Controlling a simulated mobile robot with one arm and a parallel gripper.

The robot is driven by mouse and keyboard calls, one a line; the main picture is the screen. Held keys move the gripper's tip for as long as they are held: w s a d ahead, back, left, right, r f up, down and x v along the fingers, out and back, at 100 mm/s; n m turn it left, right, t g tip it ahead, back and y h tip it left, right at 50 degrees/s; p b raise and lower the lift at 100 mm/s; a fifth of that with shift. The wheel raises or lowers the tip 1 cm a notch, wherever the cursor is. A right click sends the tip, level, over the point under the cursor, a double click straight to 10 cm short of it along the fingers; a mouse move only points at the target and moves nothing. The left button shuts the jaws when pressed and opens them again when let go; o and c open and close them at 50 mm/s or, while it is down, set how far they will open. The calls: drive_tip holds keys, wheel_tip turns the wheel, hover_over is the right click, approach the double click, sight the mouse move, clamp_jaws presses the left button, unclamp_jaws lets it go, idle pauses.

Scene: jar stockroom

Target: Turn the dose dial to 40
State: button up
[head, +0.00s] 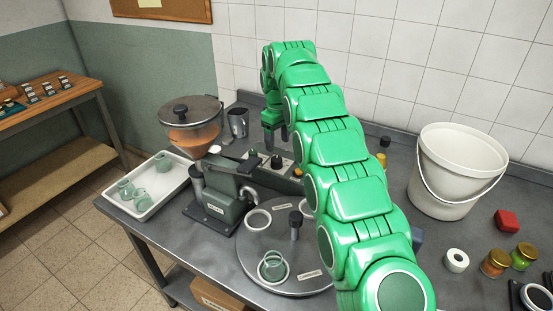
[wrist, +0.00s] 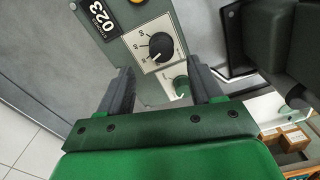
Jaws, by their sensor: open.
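My gripper (head: 275,136) is above the box, pointing down. In the wrist view my gripper (wrist: 161,84) is open and empty, its fingers apart from the black knob.
The dosing machine with its hopper (head: 190,130) stands left of the box. A white tray (head: 150,205) of jars is at left. A white bucket (head: 450,175) and small jars stand at right.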

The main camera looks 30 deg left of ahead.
sight(276, 159)
drive_tip(key=shift+a+f, duration=0.2)
drive_tip(key=shift+f, duration=3.8)
drive_tip(key=c, duration=1.1)
drive_tip(key=shift+o, duration=0.2)
drive_tip(key=m, duration=0.4)
drive_tip(key=shift+s+m, duration=0.1)
drive_tip(key=shift+m, duration=1.7)
